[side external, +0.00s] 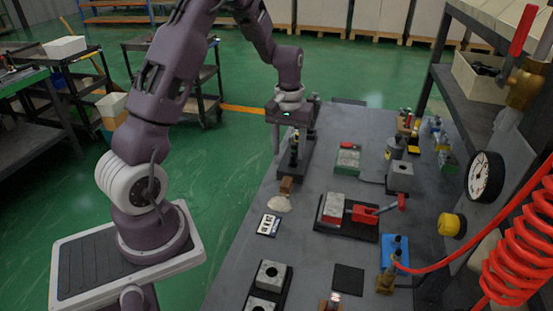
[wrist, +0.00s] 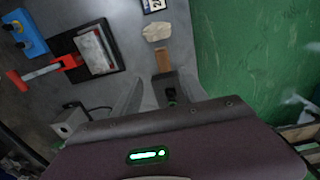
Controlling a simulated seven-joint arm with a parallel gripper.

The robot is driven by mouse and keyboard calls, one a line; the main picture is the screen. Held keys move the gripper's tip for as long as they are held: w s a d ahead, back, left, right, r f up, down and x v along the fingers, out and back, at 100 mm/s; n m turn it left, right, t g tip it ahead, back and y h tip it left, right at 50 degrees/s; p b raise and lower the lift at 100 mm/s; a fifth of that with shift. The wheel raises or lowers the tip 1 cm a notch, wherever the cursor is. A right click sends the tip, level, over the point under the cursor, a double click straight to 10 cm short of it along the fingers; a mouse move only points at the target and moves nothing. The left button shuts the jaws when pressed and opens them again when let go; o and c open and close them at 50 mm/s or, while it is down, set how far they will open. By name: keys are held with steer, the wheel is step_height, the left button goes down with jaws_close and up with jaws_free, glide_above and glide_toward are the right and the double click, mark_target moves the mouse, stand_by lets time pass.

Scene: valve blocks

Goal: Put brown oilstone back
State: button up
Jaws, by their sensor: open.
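The brown oilstone (side external: 286,185) is a small brown block on the grey bench, at the near end of a long dark base (side external: 293,168). In the wrist view the oilstone (wrist: 163,60) lies between the dark base and a pale crumpled cloth (wrist: 156,31). I cannot tell whether it rests on the base or only against its end. My gripper (side external: 292,147) is open above the far part of the dark base, with a dark upright fitting showing between the fingers. Its jaws (wrist: 158,90) hold nothing that I can see and are apart from the oilstone.
A card with dark markings (side external: 269,225) lies near the cloth. A red-handled vise (side external: 365,212) stands to the right, and a grey block (side external: 400,175) is behind it. A coiled red hose (side external: 520,250) hangs at the right. The bench's left edge borders the green floor.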

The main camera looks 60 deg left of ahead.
steer(key=s+d+r+m+t, duration=0.1)
steer(key=s+d+r+m, duration=0.15)
steer(key=d+r, duration=0.45)
steer(key=s+d+r+m+t, duration=0.2)
steer(key=s+d+r, duration=0.25)
steer(key=r, duration=0.35)
steer(key=s+d+r+m+t, duration=0.1)
steer(key=s+d+r+m, duration=0.1)
steer(key=s, duration=0.5)
steer(key=s+d+r+m+t, duration=0.1)
steer(key=s+d+r+m, duration=0.1)
steer(key=s+d, duration=0.3)
steer(key=s, duration=0.3)
steer(key=shift+s, duration=0.2)
steer(key=shift+d, duration=0.1)
steer(key=shift+c, duration=0.2)
